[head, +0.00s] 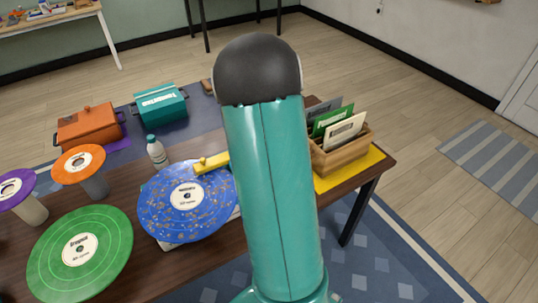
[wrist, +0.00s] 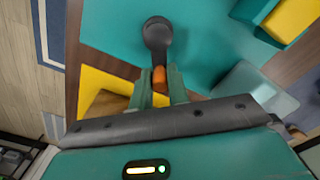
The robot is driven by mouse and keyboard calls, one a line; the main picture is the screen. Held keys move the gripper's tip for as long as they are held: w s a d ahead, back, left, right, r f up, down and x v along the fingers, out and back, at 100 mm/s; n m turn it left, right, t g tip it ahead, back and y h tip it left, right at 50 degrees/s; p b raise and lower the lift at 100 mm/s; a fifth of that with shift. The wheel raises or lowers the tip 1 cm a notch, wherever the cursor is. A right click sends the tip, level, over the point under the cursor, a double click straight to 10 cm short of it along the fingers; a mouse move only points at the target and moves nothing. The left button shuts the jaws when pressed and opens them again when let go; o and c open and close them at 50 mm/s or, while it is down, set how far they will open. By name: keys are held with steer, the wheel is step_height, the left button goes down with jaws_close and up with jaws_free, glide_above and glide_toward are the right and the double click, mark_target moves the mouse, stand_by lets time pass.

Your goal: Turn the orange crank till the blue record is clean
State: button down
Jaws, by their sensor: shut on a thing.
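In the wrist view, my gripper (wrist: 159,82) is shut on the orange crank knob (wrist: 159,74). A dark crank arm (wrist: 157,38) runs up from the knob to a round end. In the head view my teal arm hides the gripper and the crank.
A green record (head: 105,251), an orange record (head: 63,166) and a purple record (head: 10,193) stand left. A wooden crate (head: 343,158) with sleeves is right.

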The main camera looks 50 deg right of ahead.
steer(key=c, duration=1.3)
jaws_free()
steer(key=shift+c, duration=0.2)
steer(key=shift+r, duration=0.1)
step_height(320, 180, up, 14)
